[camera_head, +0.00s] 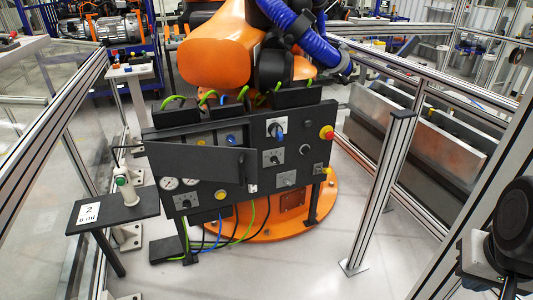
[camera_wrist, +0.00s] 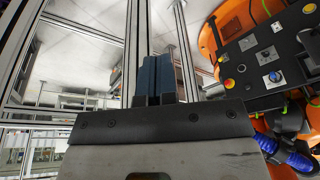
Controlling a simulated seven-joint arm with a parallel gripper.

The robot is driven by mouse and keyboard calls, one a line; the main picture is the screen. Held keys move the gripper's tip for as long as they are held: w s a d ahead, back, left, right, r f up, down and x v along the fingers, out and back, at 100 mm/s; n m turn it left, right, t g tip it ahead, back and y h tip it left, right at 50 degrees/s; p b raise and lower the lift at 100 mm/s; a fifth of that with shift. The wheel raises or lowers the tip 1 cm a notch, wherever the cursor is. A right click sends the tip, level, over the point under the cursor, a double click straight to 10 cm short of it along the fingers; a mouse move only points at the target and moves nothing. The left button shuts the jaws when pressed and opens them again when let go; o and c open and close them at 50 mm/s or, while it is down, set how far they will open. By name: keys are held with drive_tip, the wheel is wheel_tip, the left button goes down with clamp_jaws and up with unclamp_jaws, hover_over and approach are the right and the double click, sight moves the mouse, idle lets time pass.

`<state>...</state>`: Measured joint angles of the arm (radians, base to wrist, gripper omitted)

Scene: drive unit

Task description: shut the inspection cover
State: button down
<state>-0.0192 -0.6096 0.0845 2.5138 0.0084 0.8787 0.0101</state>
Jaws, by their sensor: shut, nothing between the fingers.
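The inspection cover (camera_head: 200,162) is a flat black plate on the front of the black control panel (camera_head: 305,120) in the head view. It stands open, swung out at an angle, with its right end near the middle of the panel and its left end reaching the panel's left side. Round gauges show just below it. The wrist view shows part of the panel (camera_wrist: 290,45) at the right, turned round; I cannot make out the cover there. My gripper (camera_wrist: 160,62) is shut and empty, with its dark blue fingers together, well apart from the panel.
A small black shelf (camera_head: 90,212) with a green-topped fixture (camera_head: 122,181) stands left of the panel. An orange robot (camera_head: 215,55) rises behind it. A metal post (camera_head: 380,195) stands to the right. Fence rails line both sides. The floor in front is clear.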

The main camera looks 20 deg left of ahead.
sight(253, 164)
drive_tip(key=w+a+f+n+t+y, duration=0.1)
drive_tip(key=w+a+f+t+y, duration=0.2)
drive_tip(key=w+a, duration=1.05)
drive_tip(key=w+a+f+n+t+y, duration=0.15)
drive_tip(key=w+a+f+t, duration=0.25)
drive_tip(key=w+a, duration=1)
drive_tip(key=w+a+f+t, duration=0.15)
drive_tip(key=a+f, duration=0.25)
drive_tip(key=a, duration=0.4)
drive_tip(key=a+f+t, duration=0.2)
drive_tip(key=a+f, duration=0.2)
drive_tip(key=a, duration=0.4)
drive_tip(key=s+a+f+n+t, duration=0.1)
drive_tip(key=s+a+f+t, duration=0.2)
drive_tip(key=a+f, duration=0.6)
drive_tip(key=s+a+y, duration=0.1)
drive_tip(key=s+a, duration=0.1)
drive_tip(key=a, duration=0.1)
drive_tip(key=shift+w+t, duration=0.15)
drive_tip(key=shift+t, duration=0.1)
drive_tip(key=shift+x, duration=6.95)
drive_tip(key=shift+f, duration=0.1)
